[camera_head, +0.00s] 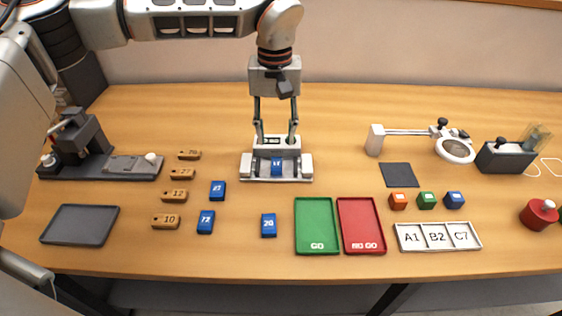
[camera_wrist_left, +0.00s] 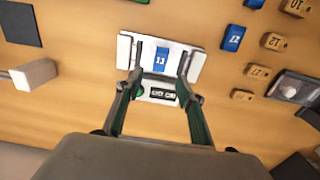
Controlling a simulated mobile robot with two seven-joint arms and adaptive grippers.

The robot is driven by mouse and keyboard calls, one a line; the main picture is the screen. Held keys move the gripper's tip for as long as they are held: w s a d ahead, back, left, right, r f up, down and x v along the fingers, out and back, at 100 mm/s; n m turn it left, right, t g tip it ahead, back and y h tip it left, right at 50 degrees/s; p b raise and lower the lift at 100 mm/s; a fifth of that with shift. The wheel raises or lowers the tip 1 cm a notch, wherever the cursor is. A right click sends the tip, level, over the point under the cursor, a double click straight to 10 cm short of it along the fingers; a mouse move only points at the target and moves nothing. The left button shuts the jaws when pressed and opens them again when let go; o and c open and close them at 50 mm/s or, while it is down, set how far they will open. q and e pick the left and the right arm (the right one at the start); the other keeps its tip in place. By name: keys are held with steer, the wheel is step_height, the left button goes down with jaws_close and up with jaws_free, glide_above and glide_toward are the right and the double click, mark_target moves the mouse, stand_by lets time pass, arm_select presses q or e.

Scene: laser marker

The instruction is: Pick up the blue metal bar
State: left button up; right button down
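A blue metal bar (camera_head: 277,166) lies in a light grey fixture (camera_head: 249,168), between its two side blocks; its number is hard to read. It also shows in the left wrist view (camera_wrist_left: 162,56). Other blue bars lie on the table: one (camera_head: 218,190) left of the fixture, one marked 72 (camera_head: 206,222) nearer the front, and one marked 20 (camera_head: 268,225) in front of the fixture. My left gripper (camera_head: 276,138) points down over the back of the fixture. Its fingers are apart with nothing between them, behind and above the bar. My right gripper is not seen.
Green (camera_head: 316,202) and red (camera_head: 360,205) trays lie front centre. A magnifier (camera_head: 456,150), small coloured cubes (camera_head: 398,201) and a lettered tray (camera_head: 438,248) are at right.

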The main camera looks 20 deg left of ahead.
mark_target(276, 164)
arm_select(q)
steer(key=f, duration=0.4)
steer(key=s+f, duration=0.1)
steer(key=f, duration=0.1)
steer(key=shift+d+f, duration=0.15)
steer(key=shift+f, duration=0.6)
jaws_close()
